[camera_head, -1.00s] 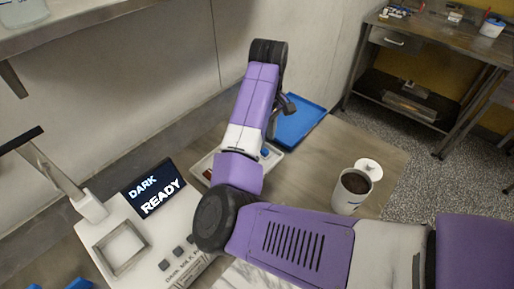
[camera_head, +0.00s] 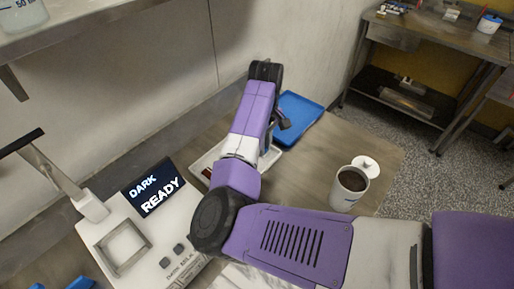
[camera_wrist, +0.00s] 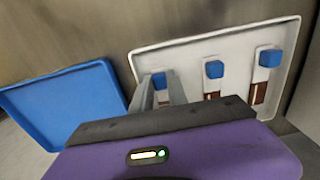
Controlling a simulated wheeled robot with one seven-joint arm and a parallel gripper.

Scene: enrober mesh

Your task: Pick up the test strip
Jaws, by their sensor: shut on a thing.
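In the wrist view, a white tray (camera_wrist: 288,38) holds test strips with blue grips and brown lower ends. My gripper (camera_wrist: 163,88) is over the tray's left part, its two fingers closed on the blue grip of the leftmost test strip (camera_wrist: 158,79). The middle strip (camera_wrist: 213,69) and the right strip (camera_wrist: 269,58) lie apart from my fingers. In the head view my arm covers much of the tray (camera_head: 272,160), and my fingertips are hidden.
A blue tray (camera_head: 300,118) lies beside the white one; it also shows in the wrist view (camera_wrist: 62,104). A white device (camera_head: 150,235) with a screen reading "DARK READY" stands at left. A white cup (camera_head: 349,188) of brown contents stands at right on the wooden bench.

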